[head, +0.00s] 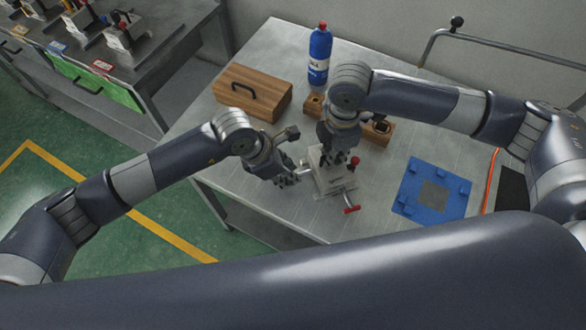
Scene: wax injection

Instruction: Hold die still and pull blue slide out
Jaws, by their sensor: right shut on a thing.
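The die (334,184) is a small pale grey block on the metal table, with a red knob and a red-tipped handle at its right and front. My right gripper (335,158) comes down from above and is shut on the die, covering part of its top. My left gripper (291,178) is at the left side of the die, its fingers pointing toward it. I cannot tell whether it touches anything or how far its fingers are apart. I cannot make out the blue slide.
A wooden box (262,94) with a black handle stands at the back left of the table (262,214). A blue bottle (319,55) stands behind. A wooden block (379,133) is behind my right gripper. A blue fixture (407,190) lies to the right, with bare table around it.

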